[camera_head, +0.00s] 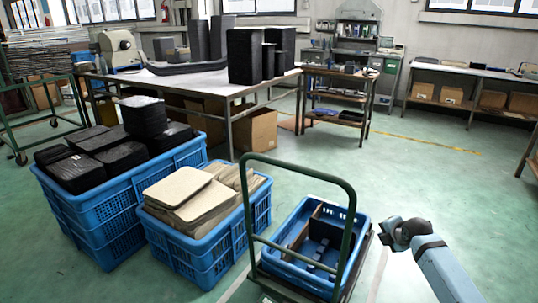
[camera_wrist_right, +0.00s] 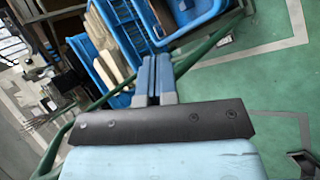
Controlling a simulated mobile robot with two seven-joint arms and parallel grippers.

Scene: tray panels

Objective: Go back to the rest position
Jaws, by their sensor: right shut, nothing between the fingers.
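My right arm (camera_head: 446,268) comes in from the lower right of the head view, over the floor to the right of the cart. Its dark wrist end (camera_head: 405,232) is raised and empty. In the right wrist view my right gripper (camera_wrist_right: 156,62) has its two blue-grey fingers pressed together with nothing between them. My left arm and gripper are not in view.
A cart with a green handle (camera_head: 351,215) carries a blue crate with dividers (camera_head: 360,222), just left of my right arm. Blue crates of beige panels (camera_head: 215,250) and black pieces (camera_head: 110,235) stand left. The green floor (camera_head: 455,190) is clear at right.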

